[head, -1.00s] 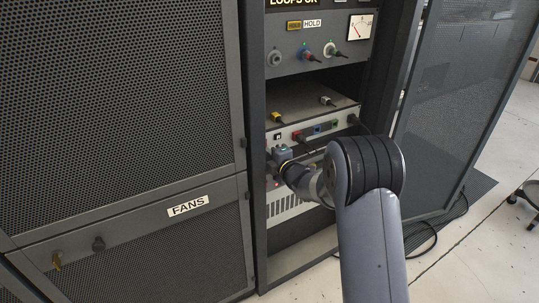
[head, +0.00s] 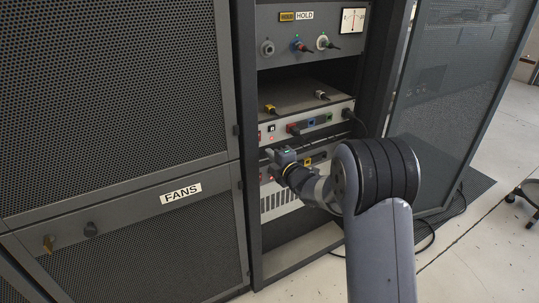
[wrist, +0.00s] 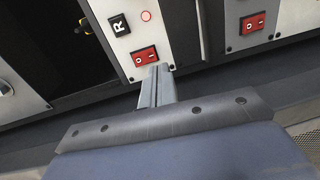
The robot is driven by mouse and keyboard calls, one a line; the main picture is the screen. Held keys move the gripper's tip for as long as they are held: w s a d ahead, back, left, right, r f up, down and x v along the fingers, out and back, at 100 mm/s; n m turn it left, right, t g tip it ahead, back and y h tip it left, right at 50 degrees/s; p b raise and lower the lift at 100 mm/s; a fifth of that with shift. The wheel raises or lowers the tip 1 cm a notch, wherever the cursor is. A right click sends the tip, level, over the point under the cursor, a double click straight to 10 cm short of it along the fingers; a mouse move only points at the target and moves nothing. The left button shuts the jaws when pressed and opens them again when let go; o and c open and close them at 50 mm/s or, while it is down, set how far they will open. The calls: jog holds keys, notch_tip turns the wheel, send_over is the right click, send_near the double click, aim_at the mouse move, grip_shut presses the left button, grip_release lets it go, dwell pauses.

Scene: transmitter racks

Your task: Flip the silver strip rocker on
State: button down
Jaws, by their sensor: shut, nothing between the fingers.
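A second red rocker (wrist: 252,23) sits on another silver panel to the right. My gripper (wrist: 156,70) is shut and empty, its tips just below and right of the first rocker; I cannot tell if they touch. In the head view my gripper (head: 270,153) is at the rack front, just below the upper silver strip (head: 340,118). Which way the rockers are tipped is unclear.
Plugs and a dark cable (head: 357,122) stand out from the upper strip. A lower strip with a yellow socket (head: 308,161) is partly behind my gripper. A mesh door labelled FANS (head: 181,193) is at left, an open mesh door (head: 450,120) at right.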

jog(key=f+v, duration=0.1)
jog(key=v, duration=0.7)
jog(key=shift+f, duration=0.4)
